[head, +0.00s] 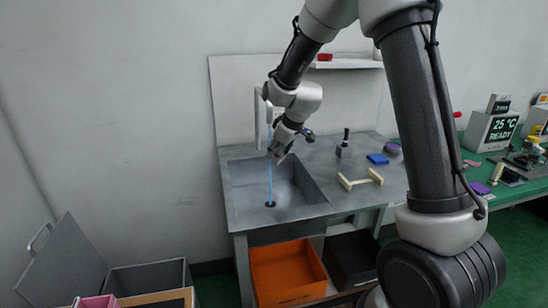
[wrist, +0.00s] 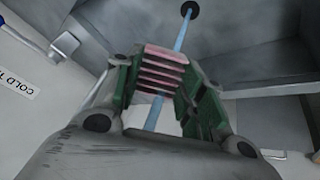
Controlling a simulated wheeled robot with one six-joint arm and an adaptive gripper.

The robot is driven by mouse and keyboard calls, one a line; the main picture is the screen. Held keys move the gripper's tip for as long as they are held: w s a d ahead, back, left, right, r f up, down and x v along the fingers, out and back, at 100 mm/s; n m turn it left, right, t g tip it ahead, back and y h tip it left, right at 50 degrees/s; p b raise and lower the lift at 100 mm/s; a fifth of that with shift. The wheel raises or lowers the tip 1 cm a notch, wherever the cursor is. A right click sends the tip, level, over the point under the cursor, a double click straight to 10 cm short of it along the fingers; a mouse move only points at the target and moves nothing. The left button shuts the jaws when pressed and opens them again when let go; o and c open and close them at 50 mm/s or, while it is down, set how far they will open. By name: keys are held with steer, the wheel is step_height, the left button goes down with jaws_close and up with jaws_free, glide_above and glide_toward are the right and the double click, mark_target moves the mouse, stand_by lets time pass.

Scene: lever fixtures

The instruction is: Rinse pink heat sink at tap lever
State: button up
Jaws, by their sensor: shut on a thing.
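My gripper (head: 279,154) is over the sink (head: 300,207), next to the tap (head: 258,110). In the wrist view my gripper (wrist: 165,85) is shut on the pink finned heat sink (wrist: 162,70), held between its green pads. A blue water stream (head: 270,180) runs from the tap down to the drain. In the wrist view the stream (wrist: 181,38) lines up with the heat sink and shows on both sides of it. The tap lever is hard to make out; a blue-tipped part (wrist: 54,54) shows near a "COLD" label (wrist: 18,84).
The counter right of the sink holds a cream handle-shaped bar (head: 360,180), a blue block (head: 378,159) and a dark upright fixture (head: 344,146). An orange bin (head: 288,272) and a black bin (head: 352,260) sit below. A green bench (head: 510,190) with instruments stands at right.

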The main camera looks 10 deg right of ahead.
stand_by(0.4)
steer(key=shift+s+a, duration=0.2)
steer(key=shift+a, duration=0.3)
steer(key=shift+d, duration=0.15)
steer(key=shift+w+d, duration=0.25)
steer(key=shift+d, duration=0.2)
steer(key=shift+a, duration=0.15)
steer(key=shift+s+a, duration=0.25)
steer(key=shift+a, duration=0.2)
steer(key=s+d, duration=0.3)
steer(key=s, duration=0.4)
steer(key=shift+s, duration=0.25)
